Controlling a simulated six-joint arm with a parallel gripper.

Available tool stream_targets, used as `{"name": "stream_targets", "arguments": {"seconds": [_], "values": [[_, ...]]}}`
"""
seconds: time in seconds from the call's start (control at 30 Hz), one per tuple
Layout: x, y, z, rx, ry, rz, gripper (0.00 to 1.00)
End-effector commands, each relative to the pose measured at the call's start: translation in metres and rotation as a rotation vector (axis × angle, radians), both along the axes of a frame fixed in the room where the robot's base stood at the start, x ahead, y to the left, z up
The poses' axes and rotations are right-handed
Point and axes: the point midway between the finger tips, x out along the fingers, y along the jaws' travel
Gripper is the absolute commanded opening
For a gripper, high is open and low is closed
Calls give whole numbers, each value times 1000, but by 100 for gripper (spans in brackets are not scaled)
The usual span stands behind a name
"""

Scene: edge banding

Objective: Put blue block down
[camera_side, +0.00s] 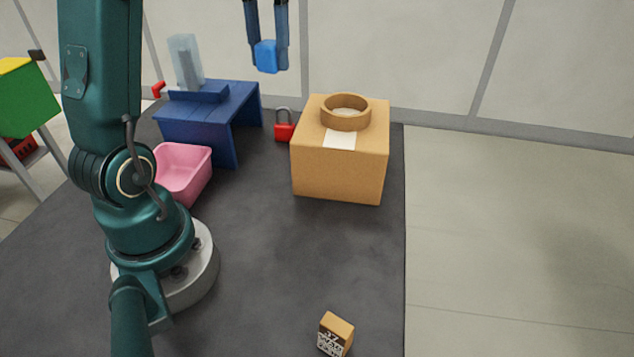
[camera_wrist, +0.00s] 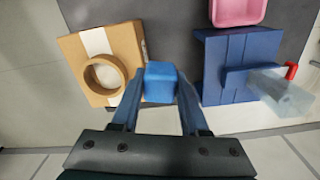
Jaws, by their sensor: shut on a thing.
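The blue block (camera_side: 267,56) is held between the two fingers of my gripper (camera_side: 267,50) in the side view, high above the table. In the wrist view the blue block (camera_wrist: 160,82) sits between the fingertips of my gripper (camera_wrist: 160,92), which is shut on it. The block hangs in the air, apart from the things below. In the side view it appears above the gap between the blue stand and the cardboard box.
A cardboard box (camera_side: 340,170) carries a tape roll (camera_side: 346,120). A blue stand (camera_side: 215,125) bears a clear, pale upright object (camera_side: 185,60). A red padlock (camera_side: 285,131), a pink bin (camera_side: 183,175) and a small carton (camera_side: 336,333) stand on the dark table (camera_side: 290,260). The table's front middle is clear.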

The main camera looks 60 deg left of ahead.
Motion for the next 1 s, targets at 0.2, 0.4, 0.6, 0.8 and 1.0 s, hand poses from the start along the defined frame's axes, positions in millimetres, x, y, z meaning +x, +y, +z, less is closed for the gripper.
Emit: {"name": "stream_targets", "arguments": {"seconds": [0.2,0.4,0.6,0.8,1.0], "values": [[-23,36,0,1,-1,229,0],[-23,35,-24,-3,4,233,0],[-24,35,-59,-3,5,231,0],[-23,35,-98,-3,5,230,0],[-23,35,-124,-3,5,230,0]]}}
